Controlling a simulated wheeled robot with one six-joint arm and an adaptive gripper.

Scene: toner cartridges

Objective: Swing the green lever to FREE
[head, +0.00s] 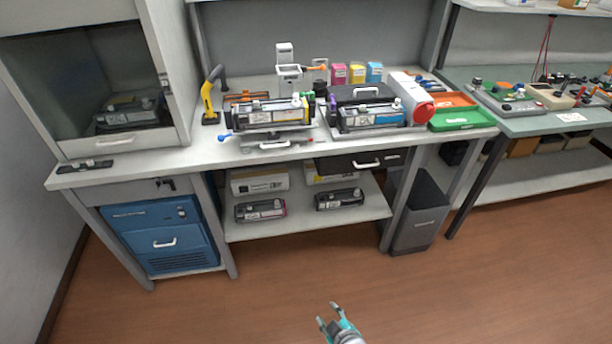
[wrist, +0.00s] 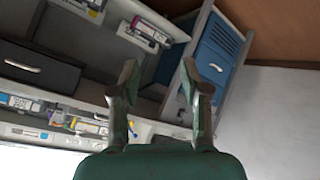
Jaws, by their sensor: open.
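On the far-right bench, a grey fixture (head: 508,103) carries small green and orange parts too small to tell apart. My gripper (head: 328,313) is open and empty, over the floor well in front of the bench. In the wrist view its fingers (wrist: 160,78) stand apart with nothing between them.
A fume cabinet (head: 120,140) stands at the left, above a blue cabinet (head: 160,240). Cartridges and boxes fill the lower shelf (head: 300,220). A grey bin (head: 415,215) stands under the bench. Orange and green trays (head: 462,119) lie at its right end. The floor in front is clear.

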